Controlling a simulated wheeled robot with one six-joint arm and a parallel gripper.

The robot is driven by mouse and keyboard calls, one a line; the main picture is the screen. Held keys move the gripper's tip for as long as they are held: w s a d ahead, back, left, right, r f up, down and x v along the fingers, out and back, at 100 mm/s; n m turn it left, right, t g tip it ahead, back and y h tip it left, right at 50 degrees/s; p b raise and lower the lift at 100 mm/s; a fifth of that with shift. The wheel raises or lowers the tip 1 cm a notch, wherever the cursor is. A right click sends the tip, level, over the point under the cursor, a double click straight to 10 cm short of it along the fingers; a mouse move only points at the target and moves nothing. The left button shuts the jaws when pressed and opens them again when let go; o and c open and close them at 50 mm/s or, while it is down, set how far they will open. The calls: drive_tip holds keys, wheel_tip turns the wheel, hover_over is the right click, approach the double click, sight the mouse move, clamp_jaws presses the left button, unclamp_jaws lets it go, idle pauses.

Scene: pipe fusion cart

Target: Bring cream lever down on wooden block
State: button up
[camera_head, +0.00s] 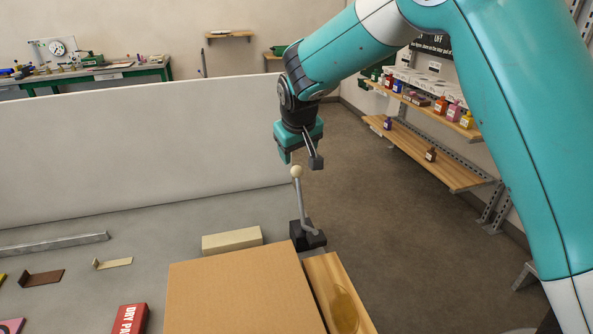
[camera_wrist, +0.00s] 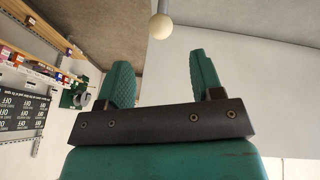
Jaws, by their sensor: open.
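The lever has a cream ball knob (camera_head: 297,171) on a thin grey rod, standing nearly upright from a dark base (camera_head: 308,237). A long wooden block (camera_head: 323,270) lies in front of the base, beside the cardboard box, with a glossy amber patch near its front end. My gripper (camera_head: 301,158) is open and empty just above the knob, its fingers pointing down. In the wrist view, the knob (camera_wrist: 160,26) appears beyond the fingertips (camera_wrist: 160,68), roughly midway between them and apart from both.
A big cardboard box (camera_head: 235,295) fills the front middle, with a pale block (camera_head: 232,240) behind it. A red box (camera_head: 130,319), brackets and a metal bar (camera_head: 55,245) lie left. A white partition (camera_head: 140,145) stands behind. Shelves with bottles (camera_head: 430,155) line the right wall.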

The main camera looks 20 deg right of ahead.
sight(297, 174)
drive_tip(key=p+x, duration=0.2)
drive_tip(key=x, duration=0.9)
drive_tip(key=shift+p, duration=0.35)
